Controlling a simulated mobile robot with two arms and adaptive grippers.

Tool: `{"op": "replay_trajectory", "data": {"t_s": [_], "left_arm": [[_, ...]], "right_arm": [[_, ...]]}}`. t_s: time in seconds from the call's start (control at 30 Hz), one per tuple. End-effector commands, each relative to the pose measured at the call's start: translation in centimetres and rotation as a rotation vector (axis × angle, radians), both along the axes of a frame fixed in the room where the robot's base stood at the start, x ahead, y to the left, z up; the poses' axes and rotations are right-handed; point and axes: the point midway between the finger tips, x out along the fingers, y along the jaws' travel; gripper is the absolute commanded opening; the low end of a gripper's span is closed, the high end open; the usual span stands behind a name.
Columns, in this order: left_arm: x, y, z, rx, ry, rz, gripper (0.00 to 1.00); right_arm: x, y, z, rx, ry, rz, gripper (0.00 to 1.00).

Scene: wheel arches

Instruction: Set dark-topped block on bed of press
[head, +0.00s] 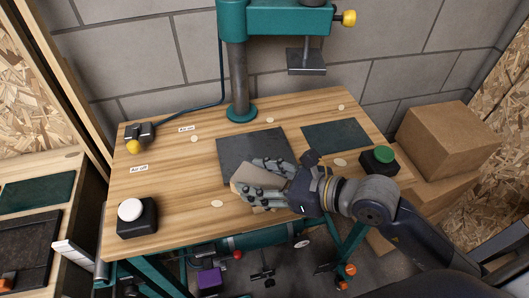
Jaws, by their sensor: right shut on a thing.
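My right gripper (262,179) comes in from the right and is shut on a block (243,177). The block shows a greyish-tan face between and beside the fingers; much of it is hidden by them. The gripper and block are at the front edge of the dark square plate (240,148), which looks like the press bed and lies flat on the wooden bench. I cannot tell whether the block touches the plate or bench. The green press (275,17) stands at the back on a grey column. My left gripper is not in view.
A dark green mat (335,136) lies right of the plate. A green button box (380,159) is at the right, a white button box (136,216) at the front left. An air valve with a yellow knob (134,146) is back left. Cardboard boxes (445,140) stand right.

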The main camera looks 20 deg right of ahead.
Motion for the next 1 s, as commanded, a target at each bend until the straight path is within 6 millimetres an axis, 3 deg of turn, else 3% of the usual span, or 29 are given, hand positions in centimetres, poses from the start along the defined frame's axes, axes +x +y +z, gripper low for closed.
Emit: {"op": "replay_trajectory", "data": {"t_s": [0.17, 0.7, 0.83, 1.0], "left_arm": [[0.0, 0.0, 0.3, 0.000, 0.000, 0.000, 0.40], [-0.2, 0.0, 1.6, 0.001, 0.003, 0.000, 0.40], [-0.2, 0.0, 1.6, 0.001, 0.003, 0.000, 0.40], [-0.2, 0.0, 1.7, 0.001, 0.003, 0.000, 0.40]], "right_arm": [[1.5, -0.5, 0.3, 0.004, -0.009, -0.020, 0.22], [14.0, -2.3, -0.9, 0.006, -0.006, -0.021, 0.22], [15.5, -2.4, -1.1, 0.005, -0.007, -0.019, 0.22], [15.9, -2.5, -2.0, 0.006, -0.003, -0.018, 0.22]]}}
